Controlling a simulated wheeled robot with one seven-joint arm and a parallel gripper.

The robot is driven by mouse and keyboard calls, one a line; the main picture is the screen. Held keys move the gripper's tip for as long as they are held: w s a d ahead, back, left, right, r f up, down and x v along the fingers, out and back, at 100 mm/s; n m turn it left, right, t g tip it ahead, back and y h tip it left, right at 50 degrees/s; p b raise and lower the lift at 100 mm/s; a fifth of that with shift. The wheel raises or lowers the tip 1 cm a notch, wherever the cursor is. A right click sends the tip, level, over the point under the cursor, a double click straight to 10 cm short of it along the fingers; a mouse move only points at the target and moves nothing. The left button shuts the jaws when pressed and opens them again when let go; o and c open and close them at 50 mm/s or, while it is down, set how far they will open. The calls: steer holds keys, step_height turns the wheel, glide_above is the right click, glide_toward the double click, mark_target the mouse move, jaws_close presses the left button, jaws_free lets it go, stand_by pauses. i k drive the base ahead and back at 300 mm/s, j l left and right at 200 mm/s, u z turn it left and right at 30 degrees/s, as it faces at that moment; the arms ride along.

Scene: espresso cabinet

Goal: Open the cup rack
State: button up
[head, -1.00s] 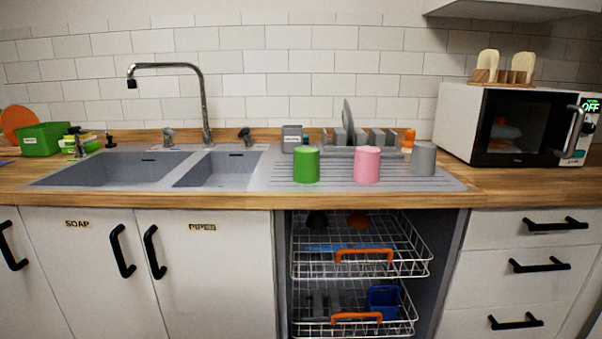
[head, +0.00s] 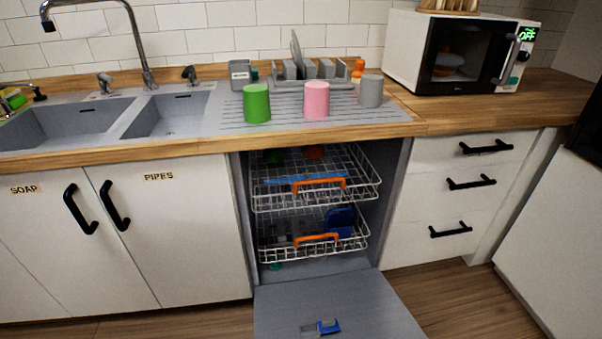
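An open dishwasher bay under the counter holds two white wire racks. The upper rack (head: 362,186) has an orange handle (head: 320,183) at its front. In it are a blue flat item and, at the back, a dark green and a red-orange item. The lower rack (head: 352,243) has its own orange handle (head: 316,238) and holds a blue container (head: 340,221) and grey pieces. No label tells which one is the cup rack. Both racks sit mostly within the bay; I cannot tell if either is partly pulled out. My gripper is not in view.
The dishwasher door (head: 335,298) lies folded down in front of the bay. Green (head: 257,104), pink (head: 317,100) and grey (head: 370,91) cups stand on the drainer above. Closed drawers (head: 470,190) are at right, closed cupboards (head: 180,240) at left. Wooden floor shows in front.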

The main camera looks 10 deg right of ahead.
mark_target(311, 182)
steer(key=i, duration=1.25)
